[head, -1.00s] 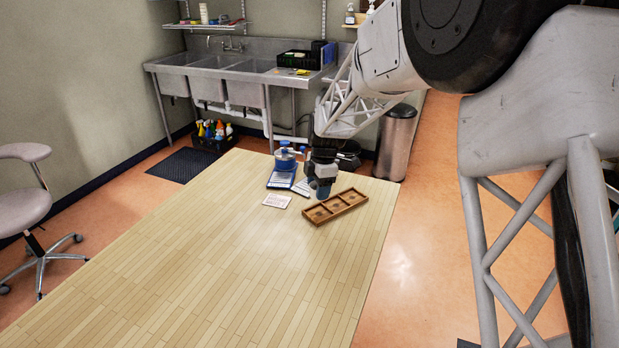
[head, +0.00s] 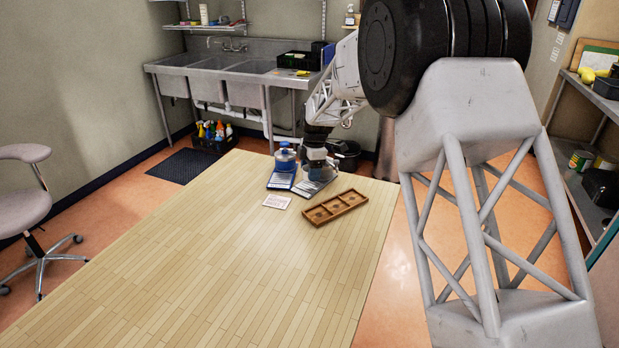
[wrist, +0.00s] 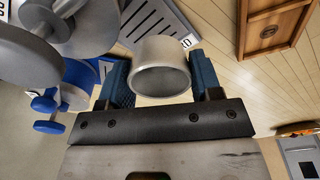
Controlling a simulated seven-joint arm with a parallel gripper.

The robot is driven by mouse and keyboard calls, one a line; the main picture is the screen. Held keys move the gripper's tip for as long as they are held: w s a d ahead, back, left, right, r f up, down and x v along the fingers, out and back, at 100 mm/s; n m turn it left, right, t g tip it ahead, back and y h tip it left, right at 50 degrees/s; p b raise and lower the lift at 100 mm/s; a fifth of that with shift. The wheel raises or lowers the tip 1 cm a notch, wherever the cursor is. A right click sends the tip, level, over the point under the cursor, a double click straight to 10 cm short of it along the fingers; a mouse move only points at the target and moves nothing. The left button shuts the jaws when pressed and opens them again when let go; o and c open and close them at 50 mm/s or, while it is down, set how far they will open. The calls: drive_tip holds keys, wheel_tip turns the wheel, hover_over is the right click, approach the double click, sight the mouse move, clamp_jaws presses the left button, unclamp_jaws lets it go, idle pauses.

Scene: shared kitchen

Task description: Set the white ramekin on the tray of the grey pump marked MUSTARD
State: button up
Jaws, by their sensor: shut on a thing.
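My gripper (wrist: 160,82) is shut on the white ramekin (wrist: 160,66), its blue finger pads on either side of it. In the head view my gripper (head: 317,172) is over the right-hand pump tray. In the wrist view the grey pump (wrist: 62,22) is at upper left, and its slatted tray (wrist: 152,22) shows beyond the ramekin. Only the end of a label, "RD", is readable on that tray. The ramekin overlaps the tray in the picture; I cannot tell if they touch. In the head view the grey tray (head: 312,189) shows, but my gripper hides most of the pump.
A blue pump (head: 285,158) on a blue-edged tray (head: 280,181) stands just left; it also shows in the wrist view (wrist: 70,85). A wooden compartment box (head: 335,208) is at front right, a white card (head: 276,201) in front. The near table (head: 220,270) is clear.

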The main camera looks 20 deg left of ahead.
drive_tip(key=shift+w+a, duration=0.4)
drive_tip(key=shift+w, duration=0.15)
drive_tip(key=shift+f, duration=0.1)
drive_tip(key=shift+f, duration=1.7)
drive_tip(key=shift+f, duration=0.1)
drive_tip(key=o, duration=0.9)
drive_tip(key=r, duration=0.8)
drive_tip(key=w+d+r, duration=0.1)
drive_tip(key=r, duration=0.3)
